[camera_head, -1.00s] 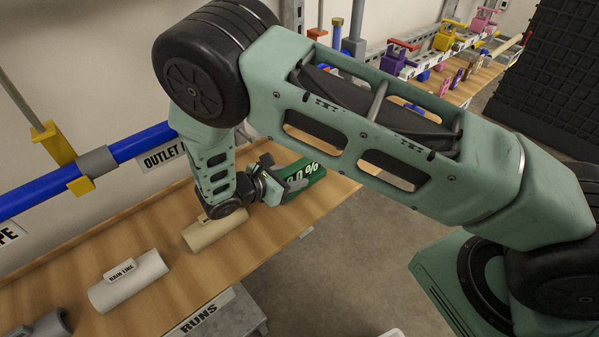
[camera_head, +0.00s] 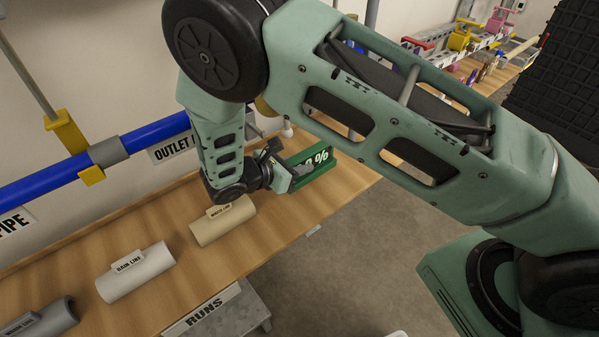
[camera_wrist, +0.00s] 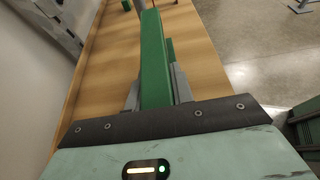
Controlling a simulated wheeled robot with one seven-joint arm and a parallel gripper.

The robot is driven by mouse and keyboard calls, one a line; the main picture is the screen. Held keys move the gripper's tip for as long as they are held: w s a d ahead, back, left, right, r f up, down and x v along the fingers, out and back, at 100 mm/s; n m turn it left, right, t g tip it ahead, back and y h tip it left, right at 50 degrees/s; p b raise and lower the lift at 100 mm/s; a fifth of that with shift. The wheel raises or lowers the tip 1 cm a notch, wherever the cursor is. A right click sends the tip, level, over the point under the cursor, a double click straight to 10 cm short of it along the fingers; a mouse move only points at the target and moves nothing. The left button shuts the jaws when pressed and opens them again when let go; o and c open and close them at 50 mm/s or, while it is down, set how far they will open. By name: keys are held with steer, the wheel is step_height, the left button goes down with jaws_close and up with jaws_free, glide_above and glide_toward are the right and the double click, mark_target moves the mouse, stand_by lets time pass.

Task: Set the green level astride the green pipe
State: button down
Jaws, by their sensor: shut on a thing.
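The green level (camera_head: 322,170) is a long green bar with a white percent marking on its face. My gripper (camera_head: 288,176) is shut on it and holds it over the far right part of the wooden bench. In the wrist view the level (camera_wrist: 154,58) runs away from between the grey fingers of my gripper (camera_wrist: 157,92). I cannot pick out the green pipe for sure. A small green piece (camera_wrist: 126,5) at the top edge of the wrist view is too cut off to identify. My arm hides part of the bench behind the level.
On the bench (camera_head: 205,272) lie a tan pipe (camera_head: 224,224), a white pipe (camera_head: 136,273) and a grey pipe (camera_head: 45,322), each with a label. A blue pipe (camera_head: 40,182) runs along the wall above. Open floor (camera_head: 340,240) lies right of the bench.

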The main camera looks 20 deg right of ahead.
steer(key=s+a+b, duration=0.1)
steer(key=s+a, duration=0.2)
steer(key=s, duration=0.1)
steer(key=s+a, duration=0.4)
steer(key=s+a+b, duration=0.1)
steer(key=s+a, duration=0.3)
steer(key=shift+s+a+r+b, duration=0.15)
steer(key=shift+s+r+b, duration=0.05)
steer(key=shift+s+b, duration=0.1)
steer(key=shift+s+a, duration=0.4)
stand_by(0.4)
